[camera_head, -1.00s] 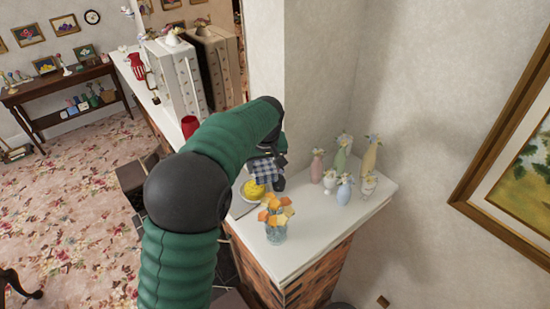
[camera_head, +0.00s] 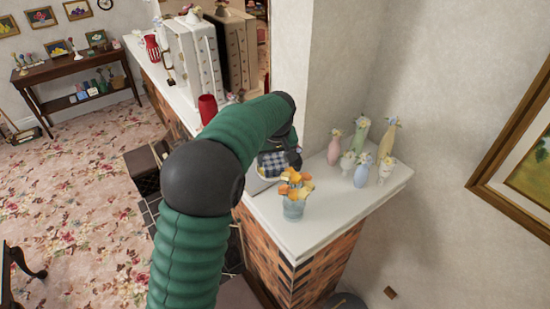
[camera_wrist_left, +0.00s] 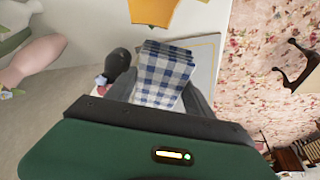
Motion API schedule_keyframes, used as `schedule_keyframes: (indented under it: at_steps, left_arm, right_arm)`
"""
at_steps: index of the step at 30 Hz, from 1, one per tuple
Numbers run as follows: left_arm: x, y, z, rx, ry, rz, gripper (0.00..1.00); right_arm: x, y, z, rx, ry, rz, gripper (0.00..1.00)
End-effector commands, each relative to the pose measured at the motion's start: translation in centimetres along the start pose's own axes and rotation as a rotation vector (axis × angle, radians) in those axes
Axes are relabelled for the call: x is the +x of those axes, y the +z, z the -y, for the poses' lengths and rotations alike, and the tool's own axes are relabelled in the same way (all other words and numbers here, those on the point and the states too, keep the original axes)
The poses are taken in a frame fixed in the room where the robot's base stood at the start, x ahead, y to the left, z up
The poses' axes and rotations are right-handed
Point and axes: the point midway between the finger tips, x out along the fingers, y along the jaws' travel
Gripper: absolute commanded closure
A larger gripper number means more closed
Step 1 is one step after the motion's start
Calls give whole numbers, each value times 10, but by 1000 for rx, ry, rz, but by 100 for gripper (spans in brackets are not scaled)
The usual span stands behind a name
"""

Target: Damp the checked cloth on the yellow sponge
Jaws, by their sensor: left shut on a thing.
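The blue-and-white checked cloth (camera_head: 272,163) is folded into a pad and lies over a small pale-rimmed dish on the white mantel. My left gripper (camera_wrist_left: 158,98) is shut on the cloth, with its dark fingers on either side in the left wrist view, where the checked cloth (camera_wrist_left: 162,72) fills the space between them. The yellow sponge is hidden now, so I cannot tell whether the cloth touches it. My right gripper is not in view.
A glass of orange flowers (camera_head: 294,197) stands close in front of the cloth. Several pastel vases (camera_head: 361,160) stand to the right by the wall. A red cup (camera_head: 208,109) and a tall cream case (camera_head: 190,58) stand farther back along the mantel (camera_head: 325,220).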

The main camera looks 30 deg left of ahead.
Motion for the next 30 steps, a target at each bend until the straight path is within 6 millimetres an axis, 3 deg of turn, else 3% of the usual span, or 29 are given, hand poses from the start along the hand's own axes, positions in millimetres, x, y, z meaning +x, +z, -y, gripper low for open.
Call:
schedule_keyframes:
  at_steps: [30]
  left_arm:
    - [9, 2, 0, 0, -2, 0, 71]
  right_arm:
    - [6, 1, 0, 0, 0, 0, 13]
